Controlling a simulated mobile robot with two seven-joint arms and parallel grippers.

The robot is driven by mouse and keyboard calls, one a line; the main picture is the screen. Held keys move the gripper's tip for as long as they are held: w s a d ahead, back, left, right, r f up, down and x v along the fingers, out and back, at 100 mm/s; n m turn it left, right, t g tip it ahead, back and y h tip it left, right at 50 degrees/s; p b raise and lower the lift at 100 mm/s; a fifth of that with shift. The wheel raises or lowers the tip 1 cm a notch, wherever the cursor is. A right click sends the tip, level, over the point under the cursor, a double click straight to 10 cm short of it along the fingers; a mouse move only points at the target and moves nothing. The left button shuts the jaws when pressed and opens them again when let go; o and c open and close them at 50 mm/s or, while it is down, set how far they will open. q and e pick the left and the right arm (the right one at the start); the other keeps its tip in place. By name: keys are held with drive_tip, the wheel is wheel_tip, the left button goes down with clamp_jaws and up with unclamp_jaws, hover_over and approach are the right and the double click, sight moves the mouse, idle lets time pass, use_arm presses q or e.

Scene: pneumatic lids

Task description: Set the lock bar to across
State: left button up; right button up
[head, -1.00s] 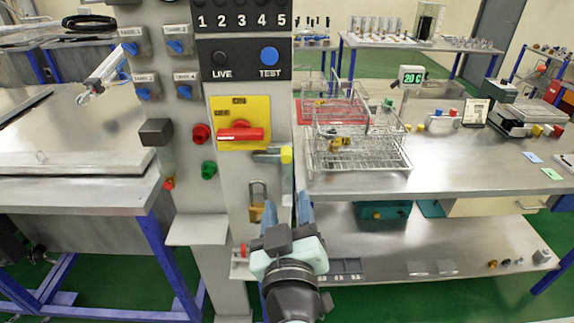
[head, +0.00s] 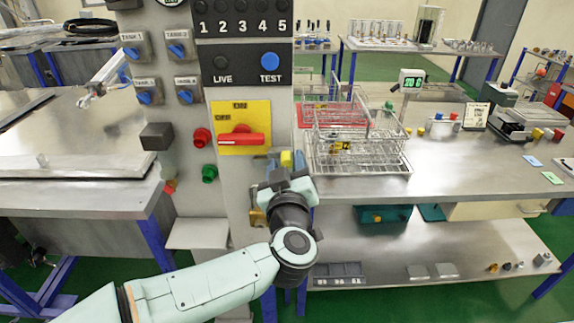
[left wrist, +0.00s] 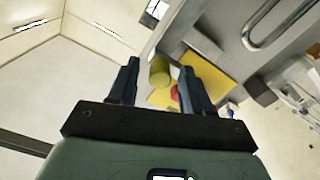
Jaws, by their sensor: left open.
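The lock bar's yellow end (head: 286,159) shows just below and right of the yellow switch plate (head: 228,143); the rest of the bar is mostly hidden behind my gripper. The plate's red handle (head: 241,139) lies horizontal, with ON marked above and OFF at the left. My left gripper (head: 283,163) is at the yellow end, fingers pointing up and toward the panel. In the left wrist view, the yellow end (left wrist: 160,73) shows between the two open fingers of my left gripper (left wrist: 158,66); I cannot tell whether they touch it. My right gripper is not in view.
A brass padlock (head: 257,217) hangs on the column, partly hidden by my gripper. Red (head: 202,137) and green (head: 209,173) buttons sit left of it. A wire rack (head: 360,155) stands on the steel bench (head: 460,178) just right of the column.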

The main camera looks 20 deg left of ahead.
use_arm(q)
clamp_jaws()
drive_tip(key=a, duration=0.1)
drive_tip(key=s+a, duration=0.1)
drive_tip(key=a, duration=0.3)
drive_tip(key=shift+s+p, duration=0.25)
drive_tip(key=shift+p, duration=0.15)
drive_tip(key=shift+a, duration=0.1)
unclamp_jaws()
drive_tip(key=shift+a, duration=0.1)
drive_tip(key=shift+s, duration=0.1)
